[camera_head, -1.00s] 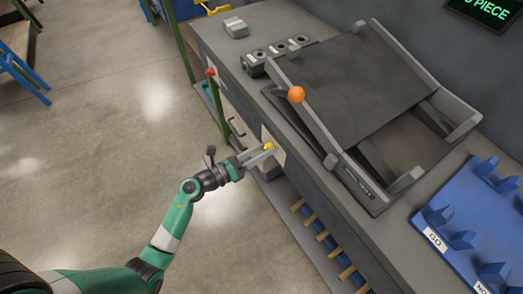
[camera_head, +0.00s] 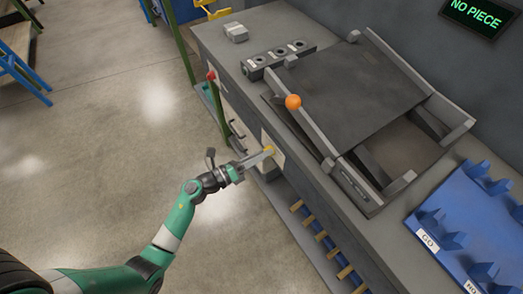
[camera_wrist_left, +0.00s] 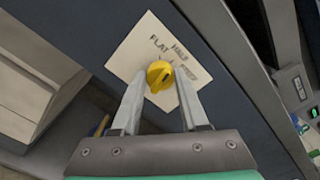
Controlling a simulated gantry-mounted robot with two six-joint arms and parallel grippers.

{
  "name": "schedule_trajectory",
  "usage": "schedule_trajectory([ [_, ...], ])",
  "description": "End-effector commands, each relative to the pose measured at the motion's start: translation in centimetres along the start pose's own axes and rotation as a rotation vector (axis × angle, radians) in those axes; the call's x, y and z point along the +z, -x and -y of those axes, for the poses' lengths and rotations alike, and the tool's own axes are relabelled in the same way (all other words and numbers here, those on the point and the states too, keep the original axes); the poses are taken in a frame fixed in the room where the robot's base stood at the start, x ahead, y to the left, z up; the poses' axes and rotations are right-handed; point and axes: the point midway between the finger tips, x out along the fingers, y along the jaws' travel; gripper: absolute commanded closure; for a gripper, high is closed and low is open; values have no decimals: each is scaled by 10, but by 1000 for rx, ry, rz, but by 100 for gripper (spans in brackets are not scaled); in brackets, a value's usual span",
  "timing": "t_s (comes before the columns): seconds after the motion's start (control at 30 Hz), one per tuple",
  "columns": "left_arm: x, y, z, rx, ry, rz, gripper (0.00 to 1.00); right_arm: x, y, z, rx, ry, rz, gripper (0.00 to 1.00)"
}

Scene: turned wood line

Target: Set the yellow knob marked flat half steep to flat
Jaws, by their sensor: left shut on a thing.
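The yellow knob (camera_wrist_left: 159,75) sits on a pale square plate (camera_wrist_left: 136,54) printed FLAT, HALF and a third, blurred word. The plate is on the dark front face of the bench. My left gripper (camera_wrist_left: 159,88) is shut on the knob, with one finger on each side. A dark mark shows on the knob, but I cannot tell surely which word it points to. In the head view the knob (camera_head: 269,149) is small at the tips of my left gripper (camera_head: 265,153). My right gripper is not in view.
A tilted grey ramp (camera_head: 355,90) with an orange ball (camera_head: 293,102) at its edge stands on the bench above the knob. A blue rack (camera_head: 465,215) marked GO is at right.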

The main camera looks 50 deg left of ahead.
Motion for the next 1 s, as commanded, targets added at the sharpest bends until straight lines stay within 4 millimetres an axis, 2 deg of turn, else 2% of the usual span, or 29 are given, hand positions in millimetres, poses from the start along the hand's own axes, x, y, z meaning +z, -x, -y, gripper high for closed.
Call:
schedule_trajectory([
  [0.2,3,0,3,2,184,-1,100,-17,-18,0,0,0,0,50],
  [0.6,2,0,0,1,487,0,100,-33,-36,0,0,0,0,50],
  [1.0,0,0,-1,-1,612,0,100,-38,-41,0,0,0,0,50],
])
